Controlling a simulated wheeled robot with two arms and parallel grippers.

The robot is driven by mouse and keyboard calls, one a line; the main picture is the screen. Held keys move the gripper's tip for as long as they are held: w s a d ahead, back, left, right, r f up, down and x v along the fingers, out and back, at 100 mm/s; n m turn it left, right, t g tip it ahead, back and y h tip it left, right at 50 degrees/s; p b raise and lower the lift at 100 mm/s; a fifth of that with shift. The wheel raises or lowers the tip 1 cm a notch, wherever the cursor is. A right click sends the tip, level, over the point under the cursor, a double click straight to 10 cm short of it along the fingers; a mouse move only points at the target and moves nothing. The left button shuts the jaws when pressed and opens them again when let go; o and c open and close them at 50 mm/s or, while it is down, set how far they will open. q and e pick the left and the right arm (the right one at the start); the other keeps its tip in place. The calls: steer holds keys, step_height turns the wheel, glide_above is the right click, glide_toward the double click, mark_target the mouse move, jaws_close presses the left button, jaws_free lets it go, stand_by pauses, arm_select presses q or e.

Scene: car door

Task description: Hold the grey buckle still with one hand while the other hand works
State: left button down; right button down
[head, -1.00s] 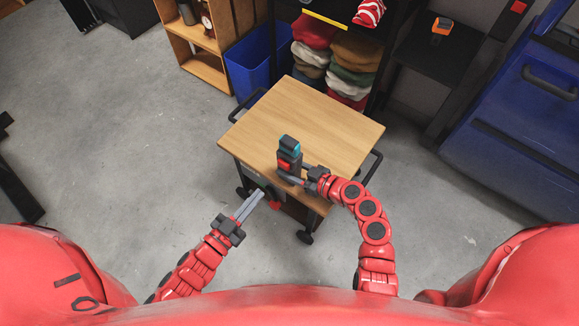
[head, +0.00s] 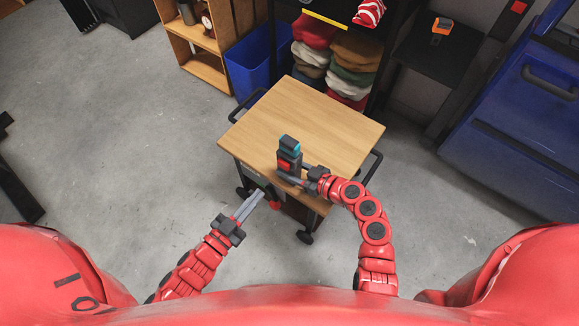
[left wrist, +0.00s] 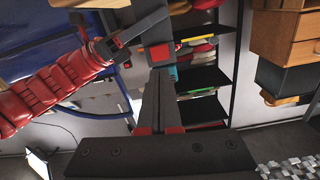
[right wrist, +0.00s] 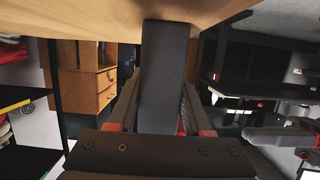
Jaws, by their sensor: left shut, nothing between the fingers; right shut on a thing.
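The grey buckle (head: 290,166), with a red button and a teal part at its top, stands upright near the front edge of the wooden cart top. My right gripper (head: 302,182) is shut on its lower part from the right. In the right wrist view the grey buckle body (right wrist: 165,75) fills the space between the fingers. My left gripper (head: 260,193) is shut and empty, in front of the cart's front edge and apart from the buckle. The left wrist view shows its closed fingers (left wrist: 160,78) and the buckle's red button (left wrist: 160,53) beyond them.
The cart top (head: 318,115) is otherwise clear. A small red thing (head: 275,205) shows below its front edge; I cannot tell what it is. Behind stand a blue bin (head: 250,65) and a shelf with folded cloths (head: 355,75). A blue car door (head: 510,120) is at right.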

mark_target(284, 165)
arm_select(q)
step_height(284, 165, up, 8)
steer(key=w+d+n+t+y, duration=0.2)
steer(key=n+t+y, duration=0.4)
steer(key=n, duration=0.5)
steer(key=s+a+f+n+g+y, duration=0.1)
steer(key=s+f+n+g+y, duration=0.2)
steer(key=f+n+y, duration=0.4)
steer(key=shift+s+a+f+n+g+y, duration=0.3)
steer(key=shift+f+n, duration=0.35)
steer(key=shift+n, duration=0.55)
steer(key=w+d, duration=0.5)
steer(key=w, duration=0.2)
steer(key=shift+w+d, duration=0.15)
stand_by(0.4)
